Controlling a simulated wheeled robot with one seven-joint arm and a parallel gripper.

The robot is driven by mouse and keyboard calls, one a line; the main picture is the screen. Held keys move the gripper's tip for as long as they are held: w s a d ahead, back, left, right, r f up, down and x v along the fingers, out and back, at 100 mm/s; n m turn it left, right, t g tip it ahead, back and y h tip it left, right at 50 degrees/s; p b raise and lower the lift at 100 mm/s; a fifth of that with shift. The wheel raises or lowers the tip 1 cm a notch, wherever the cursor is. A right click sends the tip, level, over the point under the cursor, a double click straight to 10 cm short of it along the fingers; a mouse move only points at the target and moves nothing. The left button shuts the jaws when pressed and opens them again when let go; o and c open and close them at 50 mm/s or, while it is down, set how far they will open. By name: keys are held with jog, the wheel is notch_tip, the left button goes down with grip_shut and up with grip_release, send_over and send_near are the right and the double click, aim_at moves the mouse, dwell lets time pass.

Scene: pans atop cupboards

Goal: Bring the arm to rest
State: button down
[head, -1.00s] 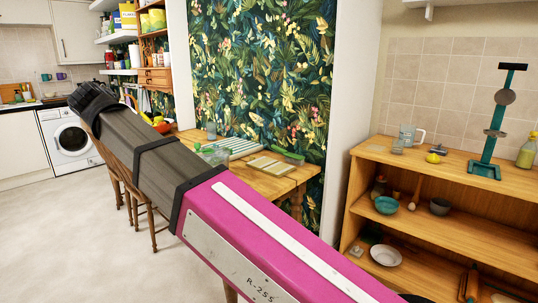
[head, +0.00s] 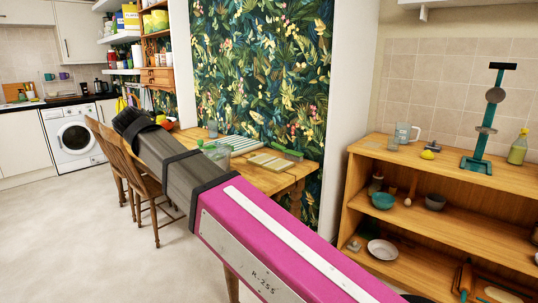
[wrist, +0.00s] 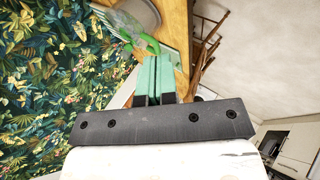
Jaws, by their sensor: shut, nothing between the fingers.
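My arm (head: 262,235), magenta with a grey and black forward part, reaches from the lower right of the head view up toward the left, in front of the dining table. The fingers do not show clearly in the head view. In the wrist view, my gripper (wrist: 153,92) is shut, its two greenish fingers side by side with nothing between them. Beyond the fingers the wrist view shows a green object and a grey round thing near the table.
A wooden table (head: 293,176) with chairs (head: 150,190) stands behind my arm. A wooden shelf unit (head: 440,165) at right holds a teal stand (head: 484,135), a glass mug (head: 403,132) and bowls. A washing machine (head: 74,138) stands at far left. The floor at left is clear.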

jog(key=w+d+f+m+g, duration=0.2)
jog(key=w+d+f, duration=0.3)
jog(key=d+f, duration=0.75)
jog(key=w+d+f+m+g, duration=0.2)
jog(key=w+d+f+g, duration=0.15)
jog(key=d+f, duration=0.9)
jog(key=s+d+f+m+g+y, duration=0.1)
jog(key=s+d+f+m, duration=0.2)
jog(key=d+f, duration=0.7)
jog(key=s+d+f+m+g+y, duration=0.1)
jog(key=s+d+f, duration=0.5)
jog(key=d, duration=1.1)
notch_tip(320, 180, down, 4)
jog(key=shift+f+m+g, duration=0.15)
jog(key=shift+m+g, duration=0.4)
jog(key=shift+m, duration=0.65)
